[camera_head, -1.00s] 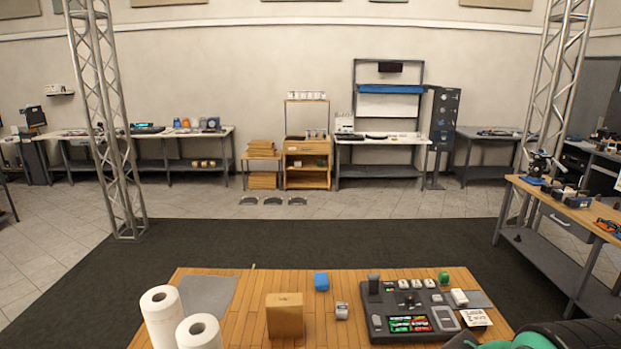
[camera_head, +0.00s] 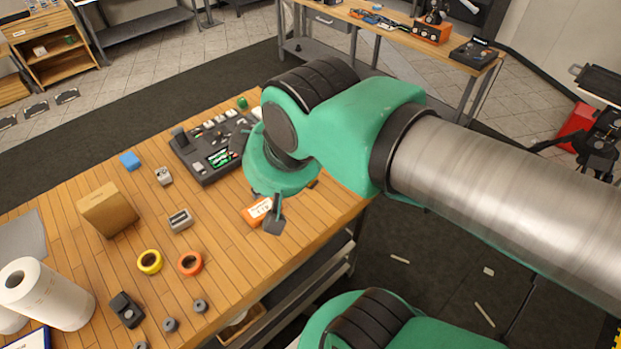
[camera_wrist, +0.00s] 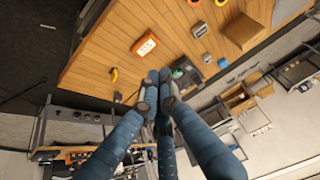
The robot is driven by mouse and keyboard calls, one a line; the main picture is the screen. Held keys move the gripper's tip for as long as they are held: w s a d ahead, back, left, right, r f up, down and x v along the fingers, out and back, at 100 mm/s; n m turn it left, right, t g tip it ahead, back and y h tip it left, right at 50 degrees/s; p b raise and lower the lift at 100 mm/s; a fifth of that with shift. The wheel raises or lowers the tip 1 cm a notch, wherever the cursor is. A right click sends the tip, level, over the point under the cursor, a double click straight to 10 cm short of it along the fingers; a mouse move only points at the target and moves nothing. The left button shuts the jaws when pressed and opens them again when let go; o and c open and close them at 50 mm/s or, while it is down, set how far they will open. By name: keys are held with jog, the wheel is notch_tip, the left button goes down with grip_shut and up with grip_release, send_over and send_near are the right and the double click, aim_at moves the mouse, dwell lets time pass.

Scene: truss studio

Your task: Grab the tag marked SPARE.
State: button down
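No tag with readable SPARE lettering shows in the current frames. An orange block with a white marked label (camera_head: 256,211) lies near the table's right edge in the head view, partly hidden by my arm. It also shows in the wrist view as an orange piece with a white label (camera_wrist: 145,45), apart from my fingers; its words are too small to read. My gripper (camera_wrist: 158,92) is above the table, its blue-grey fingers drawn together at the tips. Nothing shows between them. In the head view, my green wrist hides most of the gripper and part of the dark console (camera_head: 210,150).
The wooden table (camera_head: 225,265) also holds a cardboard box (camera_head: 107,210), yellow tape (camera_head: 149,262), orange tape (camera_head: 190,263), a grey box (camera_head: 180,220), a blue block (camera_head: 130,160) and paper rolls (camera_head: 48,293). Bare wood lies between the tapes and the orange block.

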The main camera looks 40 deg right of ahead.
dwell(0.3)
jog(key=c, duration=1.6)
grip_release()
jog(key=shift+o, duration=0.2)
jog(key=w+d+f+m+g+p, duration=0.4)
jog(key=w+d+m, duration=0.4)
jog(key=w+d, duration=0.45)
jog(key=w+d+f+m+p, duration=0.1)
jog(key=w+d+f+m, duration=0.1)
jog(key=d+f, duration=0.6)
jog(key=w+d+f+m+g+p, duration=0.1)
jog(key=w+d+f+m, duration=0.1)
jog(key=d+f+m, duration=0.3)
jog(key=d+f, duration=0.3)
jog(key=shift+w+f+g+p, duration=0.3)
jog(key=shift+w+f, duration=0.05)
